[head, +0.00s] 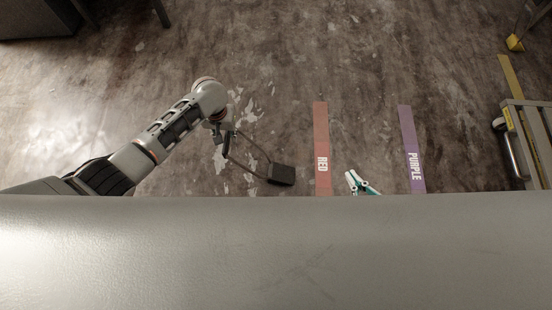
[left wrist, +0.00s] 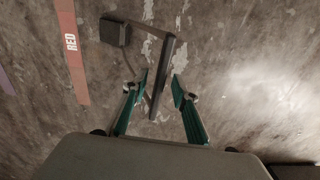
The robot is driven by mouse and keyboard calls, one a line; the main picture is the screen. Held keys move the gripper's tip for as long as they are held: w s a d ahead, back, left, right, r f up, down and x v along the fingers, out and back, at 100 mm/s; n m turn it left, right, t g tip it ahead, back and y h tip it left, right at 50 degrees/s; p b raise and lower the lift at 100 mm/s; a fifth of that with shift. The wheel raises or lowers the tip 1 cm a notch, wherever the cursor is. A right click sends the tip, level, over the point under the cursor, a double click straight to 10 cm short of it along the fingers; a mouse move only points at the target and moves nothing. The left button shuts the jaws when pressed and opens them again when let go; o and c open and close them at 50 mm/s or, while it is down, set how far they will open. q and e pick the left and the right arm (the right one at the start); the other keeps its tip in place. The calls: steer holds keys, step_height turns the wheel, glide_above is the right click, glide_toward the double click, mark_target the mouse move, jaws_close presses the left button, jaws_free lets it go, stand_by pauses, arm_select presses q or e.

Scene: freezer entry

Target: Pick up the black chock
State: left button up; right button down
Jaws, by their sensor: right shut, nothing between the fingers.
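The black chock (head: 281,175) lies on the floor left of the red strip in the head view; a thin frame runs from its dark block up and left to a dark bar. In the left wrist view its block (left wrist: 114,31) is at upper left and the bar (left wrist: 166,62) runs down between the fingers. My left gripper (head: 222,139) is at the bar end of the chock; in its wrist view (left wrist: 160,88) the fingers are open, one on each side of the bar, with gaps visible. My right gripper (head: 355,182) is shut and empty, right of the red strip.
A red floor strip (head: 321,140) and a purple strip (head: 409,140) lie right of the chock. A metal cart (head: 530,140) stands at the right edge by a yellow strip (head: 510,77). The floor beyond the chock is clear.

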arm_select(q)
steer(key=shift+f, duration=0.3)
steer(key=shift+s, duration=0.1)
steer(key=shift+c, duration=0.4)
jaws_close()
